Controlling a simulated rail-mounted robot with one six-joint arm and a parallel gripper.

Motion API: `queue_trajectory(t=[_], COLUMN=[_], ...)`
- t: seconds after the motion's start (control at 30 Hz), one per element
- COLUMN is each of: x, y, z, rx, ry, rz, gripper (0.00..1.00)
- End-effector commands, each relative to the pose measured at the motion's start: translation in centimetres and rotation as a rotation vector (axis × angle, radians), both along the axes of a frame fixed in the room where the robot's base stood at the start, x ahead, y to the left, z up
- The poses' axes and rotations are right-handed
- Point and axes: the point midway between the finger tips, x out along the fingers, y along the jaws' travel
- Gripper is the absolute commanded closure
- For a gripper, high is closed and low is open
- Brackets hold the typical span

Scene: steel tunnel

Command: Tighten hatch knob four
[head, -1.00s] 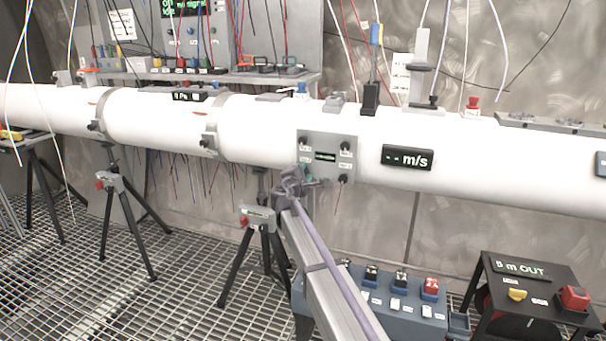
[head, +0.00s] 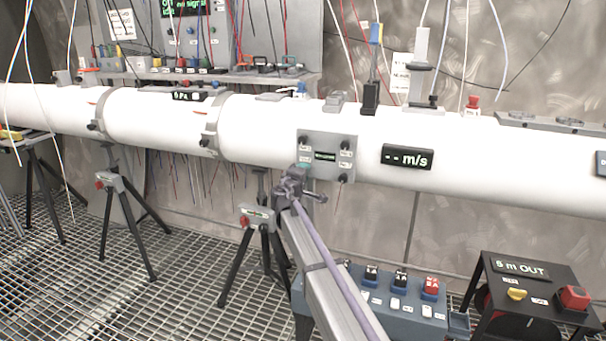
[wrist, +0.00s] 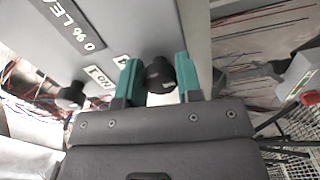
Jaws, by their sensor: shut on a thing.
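The hatch (head: 325,168) is a grey plate on the white pipe, with a small display and dark knobs at its corners. The upper left knob (head: 303,143), upper right knob (head: 346,147) and lower right knob (head: 343,179) are in plain sight in the head view. My gripper (head: 304,166) is at the lower left corner and hides the knob there. In the wrist view my gripper's teal fingers (wrist: 160,80) are shut on a round black hatch knob (wrist: 159,73), one on each side. A label beside it is partly hidden. Another knob (wrist: 70,95) shows at left.
The white pipe (head: 480,170) runs across the view, with an m/s display (head: 407,157) right of the hatch. A tripod (head: 262,235) stands left of my arm. A blue switch box (head: 405,312) and a black stand (head: 530,275) are low at right.

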Motion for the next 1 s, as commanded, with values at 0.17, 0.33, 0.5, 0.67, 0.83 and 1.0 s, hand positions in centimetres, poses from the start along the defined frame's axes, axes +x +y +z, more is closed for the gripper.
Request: queue_trajectory(t=[0.17,0.33,0.5,0.67,0.83,1.0], x=[-0.1,-0.1,-0.1,0.0,-0.1,-1.7], y=[0.0,0.0,0.0,0.0,0.0,0.4], z=[0.0,0.0,0.0,0.0,0.0,0.0], rx=[0.003,0.002,0.001,0.001,0.001,0.001], ry=[0.000,0.000,0.000,0.000,0.000,0.000], rz=[0.000,0.000,0.000,0.000,0.000,0.001], gripper=[0.91,0.91,0.51,0.42,0.42,0.42])
